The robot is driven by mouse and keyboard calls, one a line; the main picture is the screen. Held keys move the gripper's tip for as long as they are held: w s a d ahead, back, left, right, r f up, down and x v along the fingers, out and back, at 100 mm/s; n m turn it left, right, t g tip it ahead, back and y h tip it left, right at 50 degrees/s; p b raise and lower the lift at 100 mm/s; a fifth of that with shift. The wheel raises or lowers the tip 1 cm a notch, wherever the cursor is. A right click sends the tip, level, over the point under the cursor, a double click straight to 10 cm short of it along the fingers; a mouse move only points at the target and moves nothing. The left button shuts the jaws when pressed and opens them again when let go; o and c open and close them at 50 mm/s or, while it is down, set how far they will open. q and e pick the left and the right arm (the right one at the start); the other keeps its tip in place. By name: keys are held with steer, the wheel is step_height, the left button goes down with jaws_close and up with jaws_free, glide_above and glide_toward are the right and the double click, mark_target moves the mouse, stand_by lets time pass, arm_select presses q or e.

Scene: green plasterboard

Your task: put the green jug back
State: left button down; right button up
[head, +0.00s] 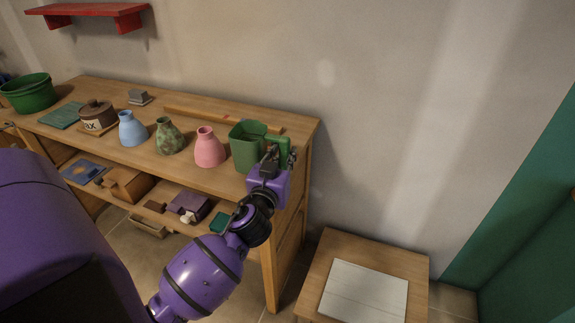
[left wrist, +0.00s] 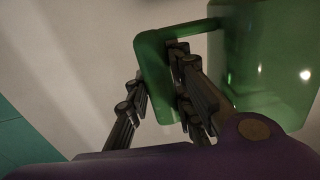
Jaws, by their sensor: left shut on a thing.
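The green jug (head: 246,148) is at the right end of the wooden bench top (head: 190,185), to the right of the pink vase. It looks upright; I cannot tell whether its base touches the wood. My left gripper (head: 277,153) is at the jug's handle, on its right side. In the left wrist view the jug's body (left wrist: 265,60) fills the upper right, and the fingers of my left gripper (left wrist: 160,95) are closed around the handle (left wrist: 150,55). The gripper hides part of the handle. My right gripper is not in view.
A pink vase (head: 209,148), a camouflage-patterned vase (head: 169,137) and a blue vase (head: 132,129) stand left of the jug. A dark lidded pot (head: 97,115) and a green tub (head: 29,93) are farther left. A small table (head: 412,262) with a white sheet stands at lower right.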

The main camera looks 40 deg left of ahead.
mark_target(285, 168)
arm_select(q)
steer(key=f, duration=0.3)
steer(key=shift+w+d+f, duration=0.2)
steer(key=shift+w, duration=0.1)
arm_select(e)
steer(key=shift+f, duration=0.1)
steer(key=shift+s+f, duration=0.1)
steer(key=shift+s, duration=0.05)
arm_select(q)
steer(key=c, duration=1.5)
jaws_free()
steer(key=shift+f, duration=0.1)
steer(key=shift+c, duration=0.2)
steer(key=shift+f, duration=0.1)
steer(key=b+v, duration=0.2)
steer(key=v, duration=0.5)
steer(key=shift+s+d+f, duration=0.2)
steer(key=shift+s+d, duration=0.05)
steer(key=shift+s, duration=0.1)
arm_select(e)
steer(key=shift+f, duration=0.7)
